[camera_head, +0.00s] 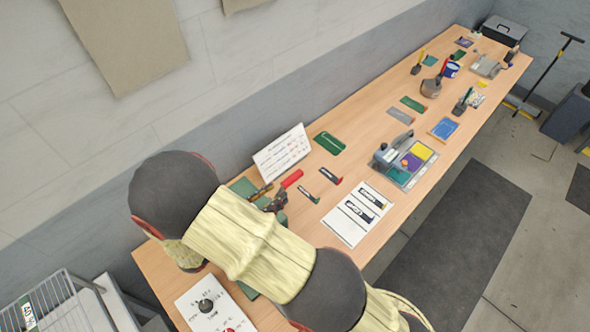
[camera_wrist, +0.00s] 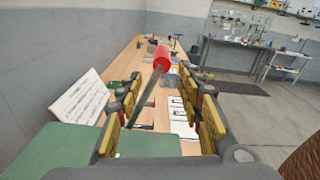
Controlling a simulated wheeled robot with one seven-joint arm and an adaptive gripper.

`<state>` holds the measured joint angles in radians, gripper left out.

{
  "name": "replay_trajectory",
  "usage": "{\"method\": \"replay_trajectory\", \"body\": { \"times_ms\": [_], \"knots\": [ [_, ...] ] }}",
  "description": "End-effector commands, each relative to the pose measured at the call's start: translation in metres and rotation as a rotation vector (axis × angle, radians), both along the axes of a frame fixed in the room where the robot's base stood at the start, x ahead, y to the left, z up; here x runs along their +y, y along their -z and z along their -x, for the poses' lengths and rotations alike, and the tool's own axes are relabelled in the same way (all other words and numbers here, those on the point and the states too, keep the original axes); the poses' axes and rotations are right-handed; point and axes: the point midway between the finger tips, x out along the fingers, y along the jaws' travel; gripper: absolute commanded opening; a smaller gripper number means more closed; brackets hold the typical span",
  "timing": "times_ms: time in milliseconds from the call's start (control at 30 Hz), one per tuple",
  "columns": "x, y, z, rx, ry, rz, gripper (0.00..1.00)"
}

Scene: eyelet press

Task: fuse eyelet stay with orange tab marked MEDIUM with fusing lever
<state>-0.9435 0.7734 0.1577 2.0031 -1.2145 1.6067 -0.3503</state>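A lever with a red handle (camera_head: 292,178), apparently the fusing lever, rises from the bench just beyond my gripper (camera_head: 274,198). In the wrist view the red grip (camera_wrist: 161,57) and its grey rod (camera_wrist: 146,103) stand tilted between the spread fingers of my gripper (camera_wrist: 161,80). The fingers are open and do not appear to touch it. Two dark strips with reddish-orange ends, a near one (camera_head: 309,194) and a far one (camera_head: 330,177), lie on the bench right of the lever; their marks are too small to read. The lever's base is partly hidden by my arm.
A white sign (camera_head: 282,152) leans behind the lever, beside a green tray (camera_head: 329,143). A printed sheet (camera_head: 357,214) lies in front of the strips. A grey device with coloured pads (camera_head: 387,157) stands farther right. Bare wooden bench (camera_head: 290,236) shows between my arm and the sheet.

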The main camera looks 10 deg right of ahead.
Motion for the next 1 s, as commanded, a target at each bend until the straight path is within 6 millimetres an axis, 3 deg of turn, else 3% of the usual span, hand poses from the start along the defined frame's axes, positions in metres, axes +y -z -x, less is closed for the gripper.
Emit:
{"method": "replay_trajectory", "body": {
  "times_ms": [167, 633, 1000],
  "knots": [
    [-0.004, -0.011, -0.004, 0.013, -0.007, 0.058, 0.38],
    [-0.057, -0.011, -0.039, 0.014, -0.004, 0.053, 0.38],
    [-0.065, -0.01, -0.045, 0.014, -0.006, 0.053, 0.38]
  ]
}}
